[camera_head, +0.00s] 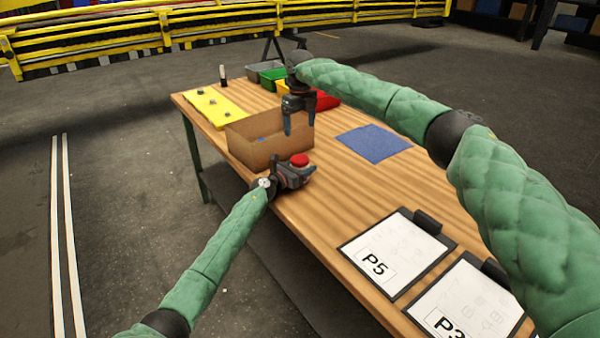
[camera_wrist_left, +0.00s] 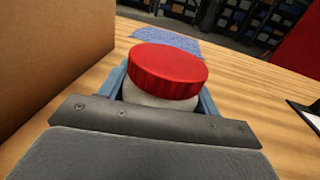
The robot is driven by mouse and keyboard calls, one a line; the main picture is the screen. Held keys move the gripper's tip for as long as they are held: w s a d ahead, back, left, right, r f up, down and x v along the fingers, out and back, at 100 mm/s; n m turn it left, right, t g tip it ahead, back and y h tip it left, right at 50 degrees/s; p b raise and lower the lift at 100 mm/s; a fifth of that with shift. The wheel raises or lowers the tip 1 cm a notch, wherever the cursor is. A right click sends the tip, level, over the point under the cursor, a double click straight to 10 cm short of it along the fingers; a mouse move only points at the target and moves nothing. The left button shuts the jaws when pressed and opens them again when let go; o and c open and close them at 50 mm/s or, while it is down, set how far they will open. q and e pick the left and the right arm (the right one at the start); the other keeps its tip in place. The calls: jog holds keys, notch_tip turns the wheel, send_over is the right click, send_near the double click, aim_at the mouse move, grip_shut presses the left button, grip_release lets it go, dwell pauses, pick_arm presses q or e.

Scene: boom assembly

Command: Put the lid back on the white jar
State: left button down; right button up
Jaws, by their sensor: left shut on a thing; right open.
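The white jar (camera_wrist_left: 160,100) stands between the fingers of my left gripper (camera_head: 297,176), which is shut on it near the table's front edge. The red lid (camera_head: 299,160) sits on top of the jar; in the left wrist view the lid (camera_wrist_left: 168,72) covers its mouth, and only a pale band of jar shows below. I cannot tell whether the lid is fully seated. My right gripper (camera_head: 299,112) is open and empty, fingers pointing down, above and behind the jar by the cardboard box.
The open cardboard box (camera_head: 262,152) stands just behind and left of the jar. A blue mat (camera_head: 374,143) lies to the right. Clipboards marked P5 (camera_head: 398,250) and P3 (camera_head: 470,305) lie nearer. A yellow board (camera_head: 215,107) and coloured bins (camera_head: 270,75) are at the far end.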

pick_arm(q)
jog(key=shift+c, duration=1.3)
grip_release()
jog(key=shift+a, duration=0.1)
jog(key=shift+s+a+f, duration=0.1)
jog(key=shift+s+a, duration=0.1)
jog(key=shift+b+v, duration=0.5)
jog(key=shift+v, duration=3)
jog(key=shift+s, duration=0.1)
